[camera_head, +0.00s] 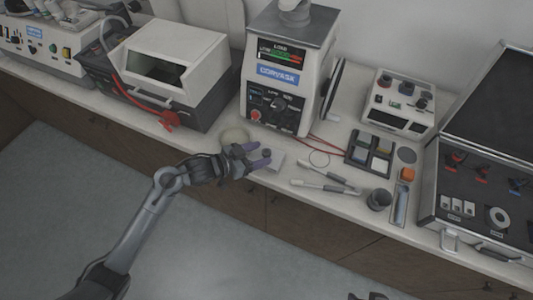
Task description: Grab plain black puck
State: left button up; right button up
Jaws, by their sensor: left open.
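My left gripper (260,155) reaches in from the left over the bench's front edge. Its purple-tipped fingers are apart. A small dark round piece (267,153), which looks like the plain black puck, sits at the fingertips, on or just above a light grey block (273,161). The fingers are close around it, but I cannot tell whether they touch it. The gripper partly hides the block. My right gripper does not show clearly; only a dark sliver shows at the bottom edge.
The mounting press (290,70) stands behind the gripper, with a pale round dish (234,136) to the left. White-handled tools (325,187), a dark cup (379,200), a sample tray (371,152) and an open case (480,185) lie to the right.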

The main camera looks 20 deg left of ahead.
pick_arm(q)
jog(key=shift+x, duration=1)
jog(key=shift+a, duration=0.1)
jog(key=c, duration=1.1)
jog(key=shift+r, duration=0.15)
